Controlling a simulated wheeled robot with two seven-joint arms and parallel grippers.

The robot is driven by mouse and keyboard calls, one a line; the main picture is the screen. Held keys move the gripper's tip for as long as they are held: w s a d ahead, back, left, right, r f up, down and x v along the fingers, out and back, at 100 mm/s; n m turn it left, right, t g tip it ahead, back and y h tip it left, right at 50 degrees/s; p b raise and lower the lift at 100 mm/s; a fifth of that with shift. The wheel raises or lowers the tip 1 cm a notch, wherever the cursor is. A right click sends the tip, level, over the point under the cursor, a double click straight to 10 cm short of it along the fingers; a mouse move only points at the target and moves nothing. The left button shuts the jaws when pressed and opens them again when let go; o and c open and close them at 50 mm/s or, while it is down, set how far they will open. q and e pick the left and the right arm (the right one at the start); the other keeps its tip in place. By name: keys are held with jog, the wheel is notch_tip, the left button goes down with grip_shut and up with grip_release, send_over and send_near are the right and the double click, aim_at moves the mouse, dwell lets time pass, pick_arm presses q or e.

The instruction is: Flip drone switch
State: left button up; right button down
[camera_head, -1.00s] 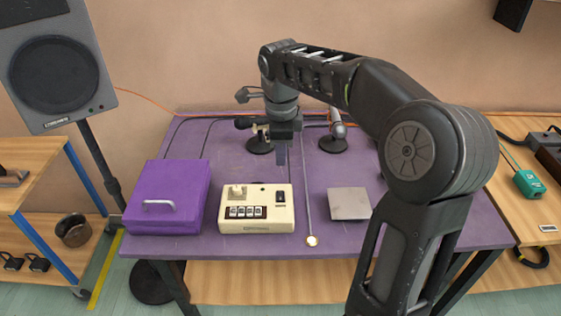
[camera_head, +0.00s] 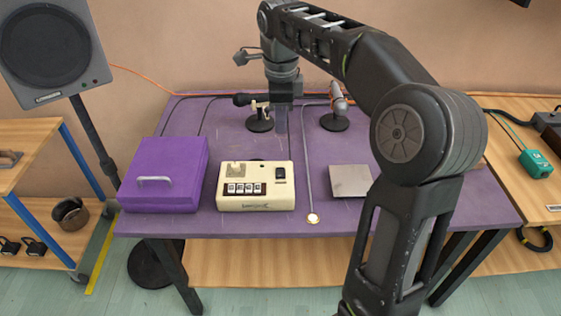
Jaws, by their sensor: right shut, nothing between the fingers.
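A cream box (camera_head: 256,186) with a row of small silver-and-black switches, a raised cream block at its back left and a dark rocker switch (camera_head: 280,173) at its right stands on the purple table. It looks like the drone box; I cannot tell which way the rocker is set. My right gripper (camera_head: 281,128) points down above the table, behind the box's right side and apart from it. It is shut and empty. My left gripper is not in view.
A purple lidded box (camera_head: 165,177) stands left of the cream box. Small microphones on stands (camera_head: 335,122) are behind. A speaker (camera_head: 50,55) stands at the left.

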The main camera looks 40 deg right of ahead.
aim_at(280, 169)
jog(key=shift+f, duration=0.1)
jog(key=f, duration=0.4)
jog(key=w+f, duration=0.1)
jog(key=f, duration=0.4)
jog(key=d+f, duration=0.1)
jog(key=f, duration=0.3)
jog(key=shift+w+f, duration=0.15)
jog(key=shift+f, duration=0.25)
jog(key=shift+w+f, duration=0.1)
jog(key=shift+f, duration=0.2)
jog(key=shift+s+a, duration=0.1)
jog(key=shift+s, duration=0.1)
